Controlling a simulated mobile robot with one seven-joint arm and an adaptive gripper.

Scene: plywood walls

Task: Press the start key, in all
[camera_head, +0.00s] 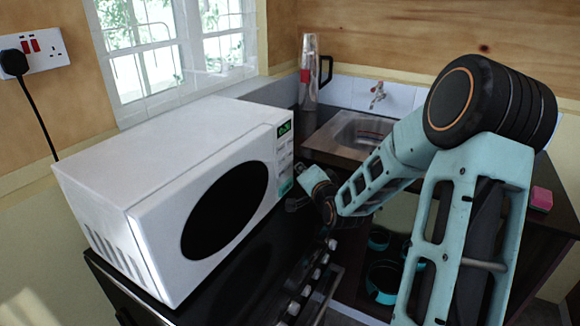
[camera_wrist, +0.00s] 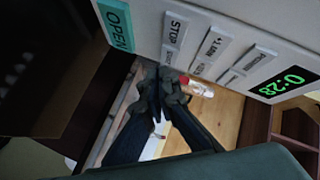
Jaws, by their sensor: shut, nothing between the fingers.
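The white microwave (camera_head: 150,150) stands at the left with its door shut. Its control panel shows in the wrist view, turned sideways, with a green OPEN key (camera_wrist: 116,24), a STOP key (camera_wrist: 175,30) and several other pale keys (camera_wrist: 212,48). The lit green display (camera_wrist: 284,84) reads 0:28. I cannot make out which key is marked start; some labels are too small or partly hidden. My gripper (camera_head: 303,178) is shut and empty, close in front of the panel's lower part. In the wrist view its fingertips (camera_wrist: 162,80) are near the keys beside STOP; contact cannot be told.
The microwave rests on a black cooker (camera_head: 240,275) with knobs along its front. A sink (camera_head: 350,135) with a tap (camera_head: 377,94) lies behind my arm. A clear jug-like vessel (camera_head: 309,70) stands by the window. A pink sponge (camera_head: 541,198) lies on the counter at right.

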